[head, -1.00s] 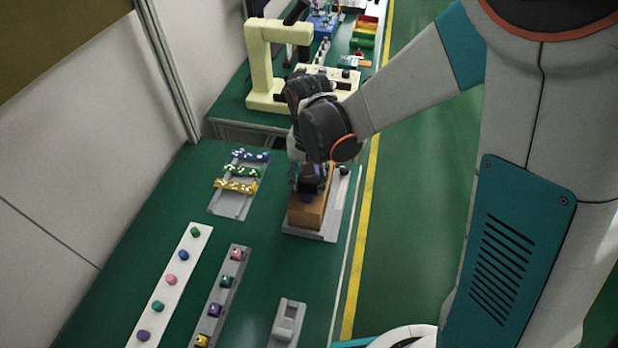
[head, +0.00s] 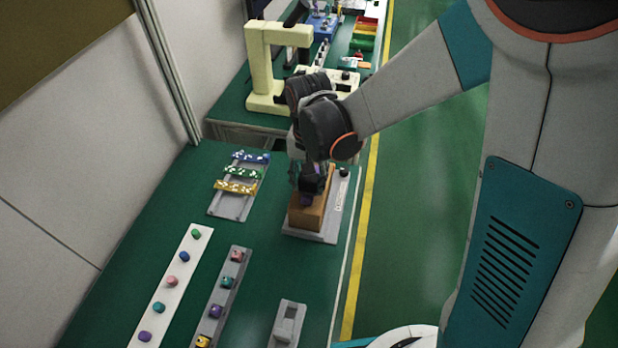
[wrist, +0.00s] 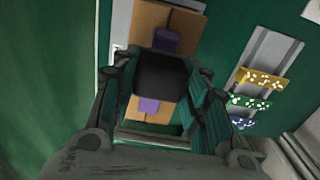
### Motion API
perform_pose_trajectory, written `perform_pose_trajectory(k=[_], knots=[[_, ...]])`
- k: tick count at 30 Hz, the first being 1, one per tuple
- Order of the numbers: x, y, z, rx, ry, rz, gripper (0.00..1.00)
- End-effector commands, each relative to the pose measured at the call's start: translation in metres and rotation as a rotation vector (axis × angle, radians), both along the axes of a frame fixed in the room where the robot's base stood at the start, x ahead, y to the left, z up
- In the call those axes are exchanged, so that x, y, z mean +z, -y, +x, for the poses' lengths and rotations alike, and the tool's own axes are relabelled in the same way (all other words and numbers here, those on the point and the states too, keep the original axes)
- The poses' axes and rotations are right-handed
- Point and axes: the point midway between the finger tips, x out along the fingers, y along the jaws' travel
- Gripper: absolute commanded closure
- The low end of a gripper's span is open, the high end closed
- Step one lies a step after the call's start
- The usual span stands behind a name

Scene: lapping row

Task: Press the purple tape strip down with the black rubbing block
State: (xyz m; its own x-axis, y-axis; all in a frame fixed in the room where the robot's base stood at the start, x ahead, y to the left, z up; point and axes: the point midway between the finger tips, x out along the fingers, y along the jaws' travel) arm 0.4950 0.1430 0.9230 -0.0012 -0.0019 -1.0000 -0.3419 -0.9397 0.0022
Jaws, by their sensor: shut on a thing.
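My gripper (wrist: 161,85) is shut on the black rubbing block (wrist: 162,76), held between its two fingers. In the head view the block (head: 311,184) is over the orange-brown box (head: 307,214). The purple tape strip (wrist: 166,42) runs along the top of the box and shows on both sides of the block in the wrist view. The block hides the strip's middle. I cannot tell whether the block touches the strip. The box stands on a grey base plate (head: 326,236).
A grey rack (head: 233,205) with blue, green and yellow dotted bars is left of the box. A white strip (head: 170,285) and a grey strip (head: 221,300) carry coloured pieces. An empty grey holder (head: 288,322) is in front. A cream press (head: 267,75) stands behind.

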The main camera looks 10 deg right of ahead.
Motion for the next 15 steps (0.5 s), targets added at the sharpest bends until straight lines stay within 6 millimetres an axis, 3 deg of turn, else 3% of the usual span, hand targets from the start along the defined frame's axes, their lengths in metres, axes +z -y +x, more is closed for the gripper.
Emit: perform_pose_trajectory(k=[15], knots=[[0.041,0.000,0.000,0.000,0.000,0.000,0.78]])
